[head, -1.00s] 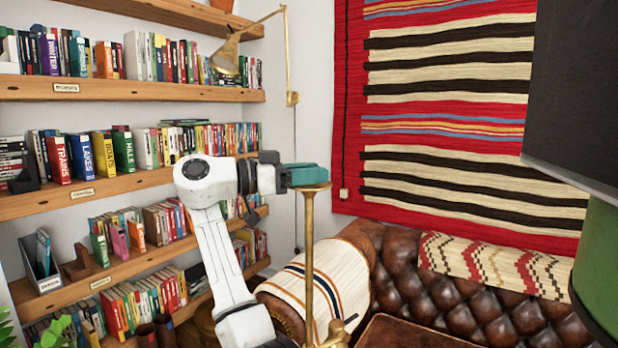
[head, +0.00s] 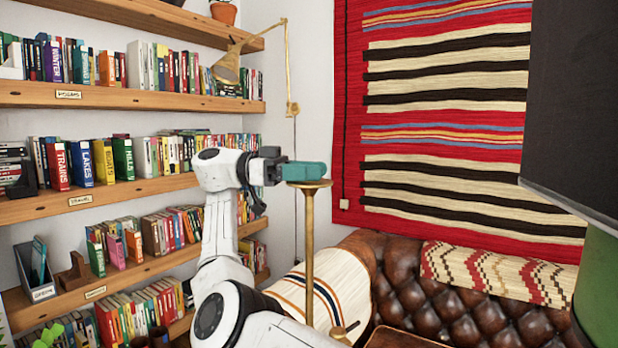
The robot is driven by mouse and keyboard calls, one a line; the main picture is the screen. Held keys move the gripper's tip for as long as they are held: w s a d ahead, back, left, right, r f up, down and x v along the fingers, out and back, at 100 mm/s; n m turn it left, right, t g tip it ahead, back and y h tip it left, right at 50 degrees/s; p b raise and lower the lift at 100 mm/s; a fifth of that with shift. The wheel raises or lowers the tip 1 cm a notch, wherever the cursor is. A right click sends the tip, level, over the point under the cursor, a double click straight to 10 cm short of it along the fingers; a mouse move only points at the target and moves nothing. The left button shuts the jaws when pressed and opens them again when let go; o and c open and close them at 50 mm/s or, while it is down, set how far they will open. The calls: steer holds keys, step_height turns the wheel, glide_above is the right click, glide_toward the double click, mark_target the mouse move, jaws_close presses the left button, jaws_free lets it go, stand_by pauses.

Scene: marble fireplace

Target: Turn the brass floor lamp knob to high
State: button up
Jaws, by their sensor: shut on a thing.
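A slim brass pole with a flat round top (head: 308,225) stands upright in the middle of the head view, and I take it for the floor lamp.
A brass swing-arm lamp (head: 228,68) hangs by the bookshelves (head: 130,98) on the left. A leather sofa (head: 450,300) with a striped throw (head: 325,290) is close behind the pole. A dark panel (head: 575,100) and a green surface (head: 598,275) crowd the right edge.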

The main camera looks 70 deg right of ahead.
steer(key=shift+f+y, duration=0.15)
steer(key=shift+y, duration=0.35)
steer(key=o, duration=1)
